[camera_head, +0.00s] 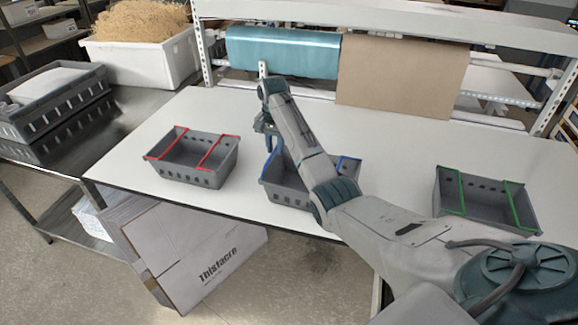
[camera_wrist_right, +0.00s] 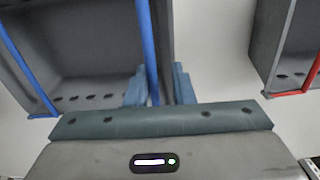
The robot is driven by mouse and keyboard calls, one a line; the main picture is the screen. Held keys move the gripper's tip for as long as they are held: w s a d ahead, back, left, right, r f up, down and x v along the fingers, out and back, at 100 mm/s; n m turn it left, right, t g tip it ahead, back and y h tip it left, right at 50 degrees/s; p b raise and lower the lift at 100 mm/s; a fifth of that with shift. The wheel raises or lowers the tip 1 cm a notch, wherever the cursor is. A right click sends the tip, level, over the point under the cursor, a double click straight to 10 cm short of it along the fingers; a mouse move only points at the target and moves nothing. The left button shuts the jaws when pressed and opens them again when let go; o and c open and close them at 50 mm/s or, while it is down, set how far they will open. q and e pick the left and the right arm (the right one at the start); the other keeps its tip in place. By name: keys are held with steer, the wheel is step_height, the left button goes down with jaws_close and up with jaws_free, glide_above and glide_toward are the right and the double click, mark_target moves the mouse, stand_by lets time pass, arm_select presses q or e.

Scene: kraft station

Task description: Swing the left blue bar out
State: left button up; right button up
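The grey crate with blue bars (camera_head: 285,194) stands mid-table, partly hidden by my right arm. Its left blue bar (camera_head: 269,166) runs along its left side, and its other blue bar (camera_head: 349,158) shows at the right. My right gripper (camera_head: 269,139) is at the left bar's far end. In the right wrist view, the left blue bar (camera_wrist_right: 147,45) and the crate wall lie between the fingers (camera_wrist_right: 159,88). The fingers look open, with the left one close to the bar; contact is unclear. The other blue bar (camera_wrist_right: 24,60) is at left there. My left gripper is out of view.
A grey crate with red bars (camera_head: 185,172) stands left on the white table (camera_head: 130,160); one with green bars (camera_head: 480,216) stands right. Blue and brown paper rolls (camera_head: 285,52) are behind. Bare tabletop separates the crates.

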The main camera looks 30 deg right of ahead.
steer(key=shift+w+a+r, duration=0.15)
steer(key=shift+w+a, duration=0.15)
steer(key=shift+w, duration=0.2)
steer(key=shift+w+a+b, duration=0.35)
steer(key=shift+w+a, duration=0.5)
steer(key=shift+w, duration=0.15)
step_height(320, 180, up, 8)
steer(key=shift+s+d+p, duration=0.35)
steer(key=shift+s, duration=0.05)
stand_by(0.7)
